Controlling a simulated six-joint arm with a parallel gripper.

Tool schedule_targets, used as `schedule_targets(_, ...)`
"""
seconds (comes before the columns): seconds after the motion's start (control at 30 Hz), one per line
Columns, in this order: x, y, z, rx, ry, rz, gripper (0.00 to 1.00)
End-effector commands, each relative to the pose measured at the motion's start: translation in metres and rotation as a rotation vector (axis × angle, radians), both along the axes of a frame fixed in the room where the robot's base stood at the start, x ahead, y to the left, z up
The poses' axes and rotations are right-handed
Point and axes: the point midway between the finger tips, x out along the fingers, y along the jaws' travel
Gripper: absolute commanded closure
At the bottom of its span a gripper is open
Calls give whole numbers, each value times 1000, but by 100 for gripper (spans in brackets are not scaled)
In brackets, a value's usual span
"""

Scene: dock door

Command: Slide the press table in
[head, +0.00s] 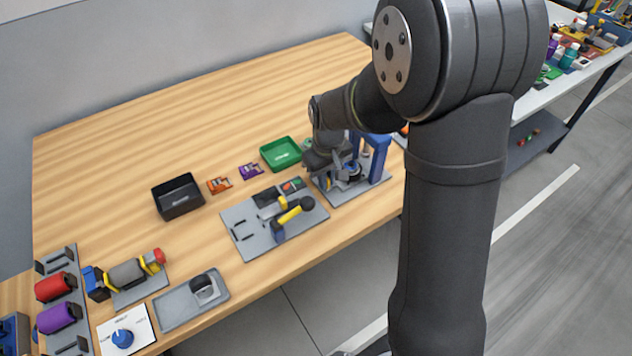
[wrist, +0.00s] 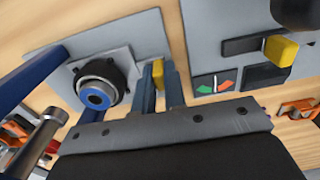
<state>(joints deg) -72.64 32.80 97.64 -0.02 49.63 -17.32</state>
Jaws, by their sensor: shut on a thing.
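The blue press frame (head: 378,148) stands on a grey base plate (head: 360,192) at the right end of the bench. Its blue posts (wrist: 32,82) and metal ram (wrist: 38,142) show at the left of the wrist view. The press table (wrist: 122,58) is a small grey plate carrying a black round holder with a blue ring part (wrist: 95,97). The holder appears to the right of the frame. My gripper (wrist: 160,80) is shut on the table's yellow handle (wrist: 158,72), with one finger on each side. In the head view my gripper (head: 328,178) partly hides the table.
A green tray (head: 281,153), purple (head: 250,171) and orange parts (head: 219,185) and a black bin (head: 178,197) stand behind. The rear of the bench is clear.

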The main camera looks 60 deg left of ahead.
Motion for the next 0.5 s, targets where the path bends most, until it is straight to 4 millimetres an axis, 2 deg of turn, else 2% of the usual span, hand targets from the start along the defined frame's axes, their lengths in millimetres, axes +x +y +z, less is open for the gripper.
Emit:
schedule_targets(0.2, 0, 1, 0, 3, -1, 1, 100)
schedule_targets(0.23, 0, 1, 0, 3, -1, 1, 87)
schedule_targets(0.33, 0, 1, 0, 3, 0, 1, 68)
schedule_targets(0.5, 0, 0, 0, 2, 0, 1, 67)
